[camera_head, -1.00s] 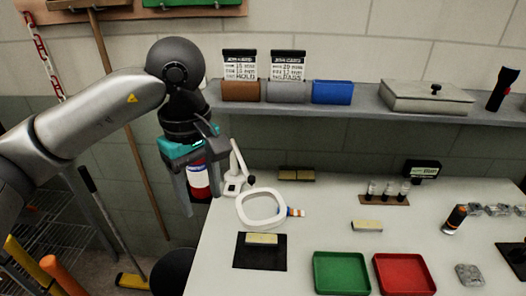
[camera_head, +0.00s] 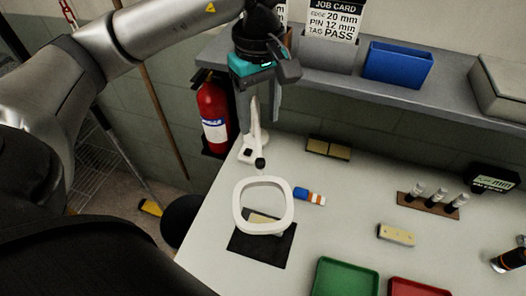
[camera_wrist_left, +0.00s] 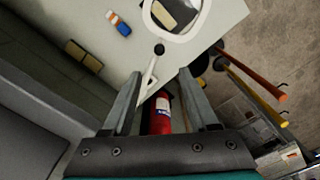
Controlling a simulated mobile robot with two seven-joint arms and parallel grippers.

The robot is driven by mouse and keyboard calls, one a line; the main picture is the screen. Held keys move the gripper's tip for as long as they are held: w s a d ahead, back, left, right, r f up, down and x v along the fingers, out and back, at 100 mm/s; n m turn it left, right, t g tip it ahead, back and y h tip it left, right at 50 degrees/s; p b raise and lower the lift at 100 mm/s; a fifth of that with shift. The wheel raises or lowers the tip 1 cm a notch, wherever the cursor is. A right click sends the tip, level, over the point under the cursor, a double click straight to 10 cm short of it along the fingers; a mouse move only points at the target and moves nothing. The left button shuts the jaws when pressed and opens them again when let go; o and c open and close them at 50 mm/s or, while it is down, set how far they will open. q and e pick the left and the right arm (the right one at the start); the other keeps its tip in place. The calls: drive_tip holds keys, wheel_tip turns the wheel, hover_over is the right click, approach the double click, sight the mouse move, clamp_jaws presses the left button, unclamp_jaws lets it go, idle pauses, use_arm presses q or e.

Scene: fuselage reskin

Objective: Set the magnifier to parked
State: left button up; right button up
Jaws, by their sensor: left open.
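The magnifier is a white rounded ring (camera_head: 237,208) on a jointed white arm with a base at the table's back left. In the head view its ring hangs over a black mat (camera_head: 272,247) with a tan block (camera_head: 262,218) seen through it. My left gripper (camera_head: 259,122) points down at the magnifier's upright arm, with its fingers apart and nothing clamped. In the left wrist view the magnifier ring (camera_wrist_left: 186,36) is beyond the open fingers (camera_wrist_left: 160,92), and its arm runs toward the gap. Whether the fingers touch the arm cannot be told. My right gripper is not in view.
A red fire extinguisher (camera_head: 213,112) stands just left of the gripper. The shelf (camera_head: 400,97) with a blue bin (camera_head: 397,64) is close on the right. A green tray (camera_head: 344,279) and a red tray (camera_head: 417,288) sit at the table's front.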

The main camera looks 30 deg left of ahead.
sight(260, 160)
use_arm(q)
wheel_tip(260, 160, down, 13)
drive_tip(key=shift+r, duration=0.15)
drive_tip(key=shift+w, duration=0.1)
clamp_jaws()
idle(0.5)
idle(0.9)
